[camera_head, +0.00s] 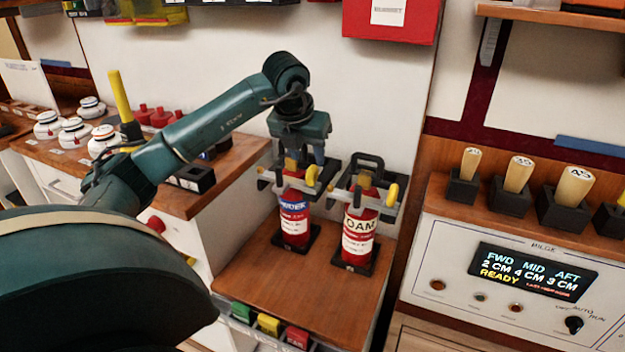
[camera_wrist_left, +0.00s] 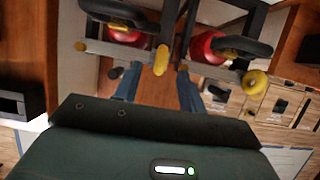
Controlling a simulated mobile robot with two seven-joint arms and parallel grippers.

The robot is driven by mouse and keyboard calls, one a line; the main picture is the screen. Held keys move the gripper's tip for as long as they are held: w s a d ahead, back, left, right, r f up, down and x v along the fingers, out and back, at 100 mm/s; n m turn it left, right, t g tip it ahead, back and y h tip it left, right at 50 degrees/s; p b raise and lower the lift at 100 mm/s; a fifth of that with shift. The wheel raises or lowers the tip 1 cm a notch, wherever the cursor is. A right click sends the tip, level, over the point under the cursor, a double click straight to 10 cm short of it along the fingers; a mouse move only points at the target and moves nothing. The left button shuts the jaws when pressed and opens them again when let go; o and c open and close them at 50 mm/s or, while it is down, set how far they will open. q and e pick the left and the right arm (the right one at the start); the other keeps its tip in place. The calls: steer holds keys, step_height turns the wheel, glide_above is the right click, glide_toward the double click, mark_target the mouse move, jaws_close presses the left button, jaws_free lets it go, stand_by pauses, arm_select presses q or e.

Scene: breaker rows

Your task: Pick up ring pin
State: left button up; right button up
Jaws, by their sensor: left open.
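Two red extinguishers stand upright side by side on the wooden counter: a blue-labelled one (camera_head: 293,222) on the left and one labelled FOAM (camera_head: 360,232) on the right. Each has a grey top frame with a yellow ring-like piece at its side, the left one (camera_head: 311,176) and the right one (camera_head: 392,195). My left gripper (camera_head: 302,158) is open and empty, pointing down over the left extinguisher's top. In the left wrist view, a yellow piece (camera_wrist_left: 161,60) lies ahead, between the lines of my blue fingers (camera_wrist_left: 158,90). Contact cannot be told. My right gripper is not in view.
The grey frames and dark handles (camera_head: 366,164) stand close together near my fingers. A wall is behind. A bilge panel (camera_head: 520,270) with upright wooden handles is at right. Coloured blocks (camera_head: 268,324) line the counter's front edge. White round items (camera_head: 75,132) stand at left.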

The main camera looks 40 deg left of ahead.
mark_target(312, 167)
arm_select(q)
steer(key=x, duration=0.5)
steer(key=shift+w+f, duration=0.15)
steer(key=shift+f, duration=0.15)
steer(key=shift+c, duration=0.2)
jaws_close()
